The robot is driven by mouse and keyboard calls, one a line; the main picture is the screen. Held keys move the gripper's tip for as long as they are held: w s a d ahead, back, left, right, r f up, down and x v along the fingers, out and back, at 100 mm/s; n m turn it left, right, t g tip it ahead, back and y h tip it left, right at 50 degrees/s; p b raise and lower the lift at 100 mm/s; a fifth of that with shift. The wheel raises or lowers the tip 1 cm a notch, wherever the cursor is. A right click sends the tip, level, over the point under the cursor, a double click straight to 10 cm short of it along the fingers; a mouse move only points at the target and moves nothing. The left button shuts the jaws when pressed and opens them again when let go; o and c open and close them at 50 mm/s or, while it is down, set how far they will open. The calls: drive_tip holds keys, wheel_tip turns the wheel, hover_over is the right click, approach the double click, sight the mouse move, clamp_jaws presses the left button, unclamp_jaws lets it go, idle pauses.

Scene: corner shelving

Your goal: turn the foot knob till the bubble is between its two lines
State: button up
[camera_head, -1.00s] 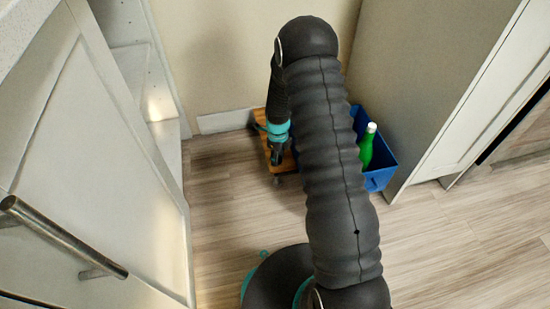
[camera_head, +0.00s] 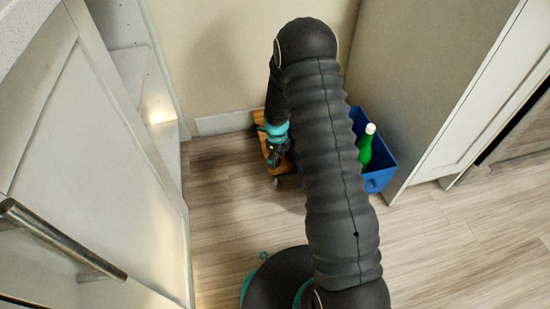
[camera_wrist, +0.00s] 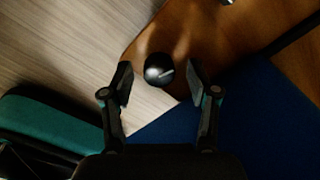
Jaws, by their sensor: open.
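The foot knob (camera_wrist: 158,68) is a round black knob with a pale mark, at the edge of a wooden board (camera_wrist: 215,40) in the wrist view. My gripper (camera_wrist: 160,84) is open, with one finger on each side of the knob and visible gaps between. I cannot tell their difference in height. In the head view my gripper (camera_head: 277,158) is low over the wooden board (camera_head: 271,150), and my arm hides much of the board. The bubble and its two lines cannot be made out in either view. A small bright piece shows at the wrist view's top edge.
A blue bin (camera_head: 380,178) with a green bottle (camera_head: 366,148) stands right beside the board. A white cabinet (camera_head: 100,170) is at left, a tall cabinet (camera_head: 425,90) at right, the wall behind. The floor (camera_head: 235,215) in front is clear.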

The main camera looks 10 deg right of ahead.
sight(277, 160)
drive_tip(key=shift+r, duration=0.1)
wheel_tip(277, 160, up, 12)
idle(0.5)
